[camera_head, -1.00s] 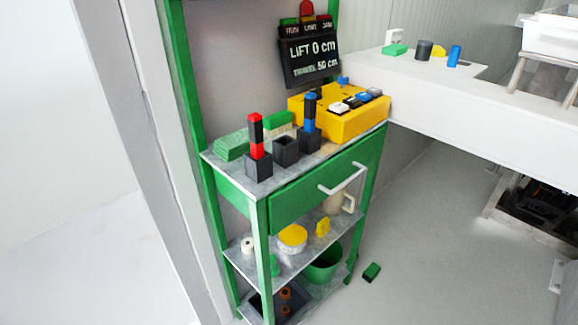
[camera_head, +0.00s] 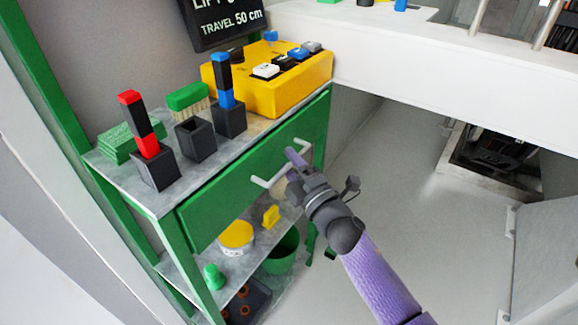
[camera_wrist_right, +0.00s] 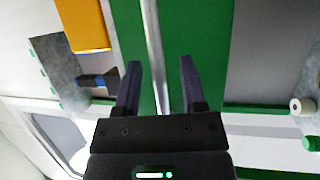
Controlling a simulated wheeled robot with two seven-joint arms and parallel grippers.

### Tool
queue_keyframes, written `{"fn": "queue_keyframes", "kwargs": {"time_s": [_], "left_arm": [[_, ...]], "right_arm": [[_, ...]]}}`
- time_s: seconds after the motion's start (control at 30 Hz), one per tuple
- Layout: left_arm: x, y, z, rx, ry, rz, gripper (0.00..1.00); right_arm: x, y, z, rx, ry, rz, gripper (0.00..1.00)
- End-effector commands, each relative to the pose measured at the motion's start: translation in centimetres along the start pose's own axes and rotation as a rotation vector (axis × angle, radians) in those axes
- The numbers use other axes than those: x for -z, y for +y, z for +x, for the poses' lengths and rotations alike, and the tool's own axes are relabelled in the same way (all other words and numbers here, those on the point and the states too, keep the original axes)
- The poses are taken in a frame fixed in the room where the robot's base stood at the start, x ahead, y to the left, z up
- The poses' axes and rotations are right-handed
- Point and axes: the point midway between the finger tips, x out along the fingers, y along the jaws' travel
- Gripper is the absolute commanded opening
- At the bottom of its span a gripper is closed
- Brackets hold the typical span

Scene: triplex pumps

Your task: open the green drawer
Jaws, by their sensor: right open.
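The green drawer (camera_head: 225,190) sits under the grey top of the green cart, its front flush with the frame, so it looks shut. Its white bar handle (camera_head: 262,182) stands out from the front. My right gripper (camera_head: 292,170) is open at the handle's right part and hides some of it. In the right wrist view, the handle (camera_wrist_right: 153,45) runs between the two spread dark fingers (camera_wrist_right: 160,66), with green drawer front behind. I cannot tell how deep the bar lies between them. My left gripper is not in view.
On the cart top stand a yellow button box (camera_head: 285,92), black holders with red (camera_head: 140,125) and blue posts, and a green brush (camera_head: 188,97). The lower shelf holds a yellow-lidded tub (camera_head: 236,236). A white bench (camera_head: 420,60) is at upper right; the floor right of the cart is clear.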

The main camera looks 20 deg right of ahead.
Motion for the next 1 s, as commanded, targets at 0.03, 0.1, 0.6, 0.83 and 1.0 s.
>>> {"fn": "queue_keyframes", "kwargs": {"time_s": [0.03,0.1,0.6,0.83,1.0], "left_arm": [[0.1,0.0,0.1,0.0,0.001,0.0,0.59],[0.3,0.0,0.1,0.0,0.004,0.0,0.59],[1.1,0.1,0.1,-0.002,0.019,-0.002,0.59],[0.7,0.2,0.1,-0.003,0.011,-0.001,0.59],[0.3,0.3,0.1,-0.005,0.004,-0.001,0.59]], "right_arm": [[0.0,-0.1,0.2,0.001,0.0,0.0,0.53],[0.0,0.0,0.4,0.0,0.0,0.001,0.53],[0.0,0.0,0.3,0.001,-0.001,0.002,0.0],[0.0,0.0,0.3,0.001,-0.001,0.002,0.0],[0.0,0.0,0.3,0.001,-0.001,0.002,0.0]]}}
